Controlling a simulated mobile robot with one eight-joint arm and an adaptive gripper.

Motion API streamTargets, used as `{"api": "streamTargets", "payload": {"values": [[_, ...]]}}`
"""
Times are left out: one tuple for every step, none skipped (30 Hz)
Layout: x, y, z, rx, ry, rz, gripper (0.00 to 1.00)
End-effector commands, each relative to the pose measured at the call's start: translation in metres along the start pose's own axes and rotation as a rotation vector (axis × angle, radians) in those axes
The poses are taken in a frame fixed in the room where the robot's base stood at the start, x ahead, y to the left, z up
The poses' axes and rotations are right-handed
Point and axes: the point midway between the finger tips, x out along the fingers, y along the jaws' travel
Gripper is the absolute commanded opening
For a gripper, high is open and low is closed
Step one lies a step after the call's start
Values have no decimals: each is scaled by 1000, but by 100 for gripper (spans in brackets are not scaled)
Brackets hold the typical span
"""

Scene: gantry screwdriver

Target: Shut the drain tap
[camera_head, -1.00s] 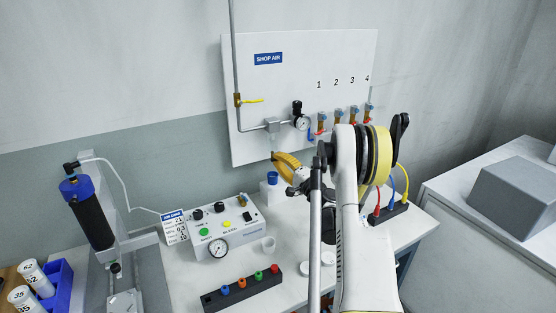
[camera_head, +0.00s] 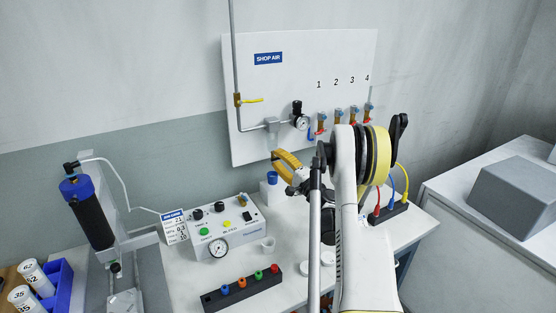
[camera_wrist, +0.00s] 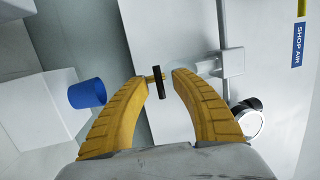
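The drain tap (camera_wrist: 157,84) shows in the wrist view as a small brass stem with a black bar handle. The bar lies crosswise to the stem. My gripper (camera_wrist: 161,77) has two curved yellow fingers, set apart with the tap between their tips. I see a gap on each side of the black bar, though I cannot tell its depth exactly. In the head view my gripper (camera_head: 277,155) is just below the grey drain block (camera_head: 273,126) on the pipe, and the tap itself is too small or hidden there.
A blue-topped container (camera_head: 272,178) stands just below my gripper; its blue cup (camera_wrist: 87,93) is left of the fingers in the wrist view. A pressure gauge (camera_head: 302,123) and numbered valves (camera_head: 321,121) sit right on the white panel (camera_head: 248,90). A control box (camera_head: 222,228) is lower left.

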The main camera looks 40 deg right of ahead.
Motion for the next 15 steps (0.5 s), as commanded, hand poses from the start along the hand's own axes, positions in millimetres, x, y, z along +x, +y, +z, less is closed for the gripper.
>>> {"api": "streamTargets", "payload": {"values": [[-1,0,0,0,0,0,30],[-3,0,0,0,1,0,30],[-7,0,0,0,1,0,30],[-11,0,-1,0,2,0,30],[-15,0,-1,0,2,0,30],[-22,0,-1,0,2,0,30],[-28,0,-1,0,2,0,30],[-34,0,-1,0,3,0,30],[-41,0,-1,0,3,0,30],[-46,0,-1,0,3,0,30],[-51,0,-1,0,2,0,30],[-57,0,-1,-1,2,0,30],[-61,0,-1,-1,2,0,30],[-65,0,-1,-1,2,0,30],[-69,0,-1,-1,1,0,30]]}}
